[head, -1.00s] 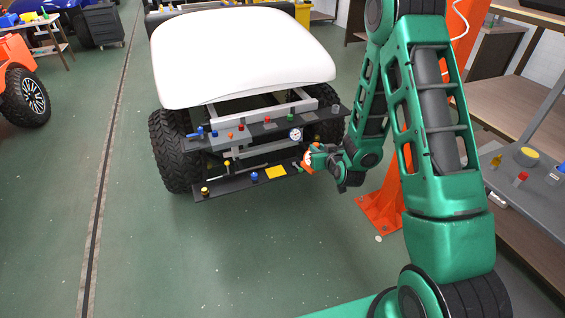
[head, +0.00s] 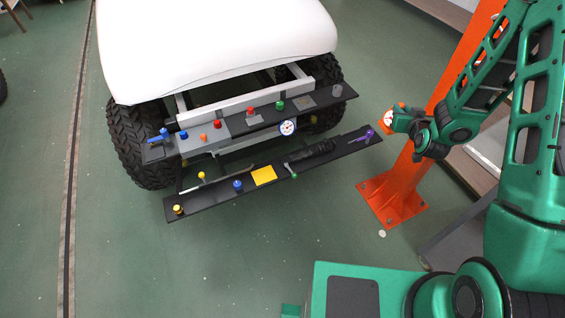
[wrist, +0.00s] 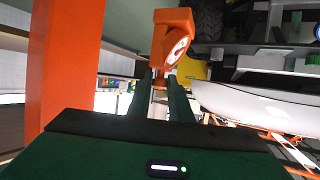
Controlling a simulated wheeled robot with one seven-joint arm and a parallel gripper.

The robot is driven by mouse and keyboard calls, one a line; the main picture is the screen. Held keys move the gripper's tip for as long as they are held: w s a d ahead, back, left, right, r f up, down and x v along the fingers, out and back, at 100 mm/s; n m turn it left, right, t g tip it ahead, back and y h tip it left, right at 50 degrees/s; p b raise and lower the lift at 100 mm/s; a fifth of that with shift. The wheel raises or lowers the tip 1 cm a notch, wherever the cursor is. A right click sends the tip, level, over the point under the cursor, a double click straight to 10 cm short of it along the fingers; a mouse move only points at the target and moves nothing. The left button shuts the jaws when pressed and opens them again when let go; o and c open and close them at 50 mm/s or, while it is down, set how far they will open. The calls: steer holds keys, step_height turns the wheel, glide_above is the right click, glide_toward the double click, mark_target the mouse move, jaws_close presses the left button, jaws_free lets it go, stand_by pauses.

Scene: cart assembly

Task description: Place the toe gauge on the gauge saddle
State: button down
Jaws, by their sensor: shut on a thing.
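The toe gauge, seen as an orange body with a round white dial (wrist: 172,45), is held between the fingertips of my gripper (wrist: 160,88) in the wrist view. In the head view the gauge (head: 387,117) is at the tip of my gripper (head: 398,118), right of the cart's front shelves and apart from them. The fingers are shut on its lower end. I cannot tell for sure which part is the gauge saddle; a dark ribbed block (head: 312,151) lies on the lower black shelf (head: 215,197).
The lower shelf has a yellow plate (head: 264,175), a green-handled part (head: 291,170) and a purple piece (head: 368,136). An orange post (head: 405,185) stands close behind my gripper.

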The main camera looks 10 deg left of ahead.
steer(key=shift+w+a, duration=0.1)
steer(key=shift+w, duration=0.05)
steer(key=shift+d, duration=0.35)
steer(key=shift+d+f, duration=0.2)
steer(key=shift+f, duration=0.3)
steer(key=shift+s, duration=0.2)
